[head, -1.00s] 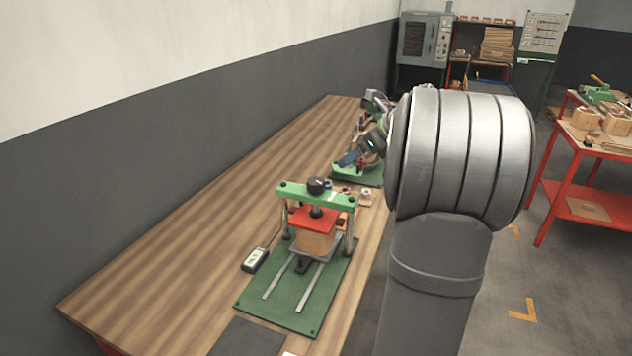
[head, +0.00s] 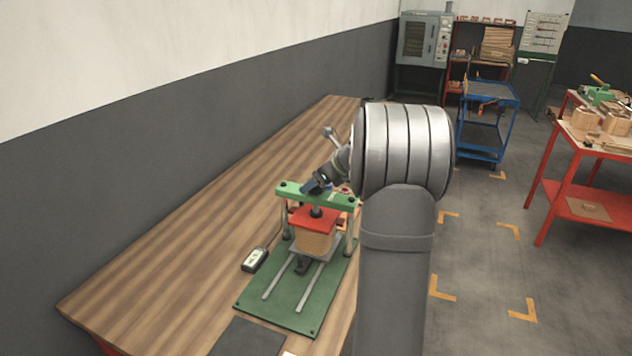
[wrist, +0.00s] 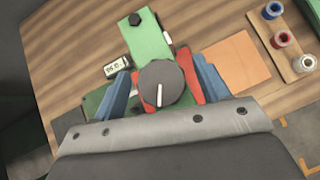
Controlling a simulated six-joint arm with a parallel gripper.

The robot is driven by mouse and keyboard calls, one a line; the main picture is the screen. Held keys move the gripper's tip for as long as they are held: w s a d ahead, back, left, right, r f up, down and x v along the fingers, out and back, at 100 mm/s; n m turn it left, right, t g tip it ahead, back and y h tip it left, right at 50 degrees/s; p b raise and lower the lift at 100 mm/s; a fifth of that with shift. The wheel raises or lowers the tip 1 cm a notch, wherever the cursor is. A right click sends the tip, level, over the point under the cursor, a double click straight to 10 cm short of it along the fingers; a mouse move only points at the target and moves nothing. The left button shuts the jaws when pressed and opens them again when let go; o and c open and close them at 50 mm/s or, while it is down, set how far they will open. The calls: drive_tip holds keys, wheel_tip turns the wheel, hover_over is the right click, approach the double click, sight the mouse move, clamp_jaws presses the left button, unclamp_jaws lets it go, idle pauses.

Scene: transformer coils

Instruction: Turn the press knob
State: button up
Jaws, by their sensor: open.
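The press (head: 322,199) stands on a green base plate (head: 312,305) on the wooden bench, with a green crossbeam, a red plate (head: 316,220) and a tan block (head: 313,243) under it. The round dark press knob (wrist: 162,83) with a white line shows in the wrist view on top of the crossbeam (wrist: 147,38). My gripper (wrist: 160,86) is open, one blue finger on each side of the knob in that view. I cannot tell whether they touch it. In the head view my gripper (head: 318,186) is over the crossbeam and hides the knob.
A small meter (head: 254,259) sits left of the press, and its display also shows in the wrist view (wrist: 117,68). A wooden strip with several spools (wrist: 281,38) and an orange sheet (wrist: 234,63) lie nearby. The bench (head: 185,265) is clear on the left.

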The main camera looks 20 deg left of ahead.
drive_tip(key=shift+a+f, duration=0.1)
drive_tip(key=c, duration=1)
drive_tip(key=shift+n+g, duration=0.3)
drive_tip(key=shift+n, duration=0.1)
drive_tip(key=n+g, duration=0.4)
drive_tip(key=n, duration=0.1)
drive_tip(key=shift+n, duration=0.3)
drive_tip(key=n+g+h, duration=0.1)
drive_tip(key=n+g, duration=0.1)
drive_tip(key=n, duration=0.1)
drive_tip(key=n+g+h, duration=0.1)
drive_tip(key=n+g, duration=0.1)
drive_tip(key=n, duration=0.1)
drive_tip(key=shift+h, duration=0.4)
drive_tip(key=o, duration=1)
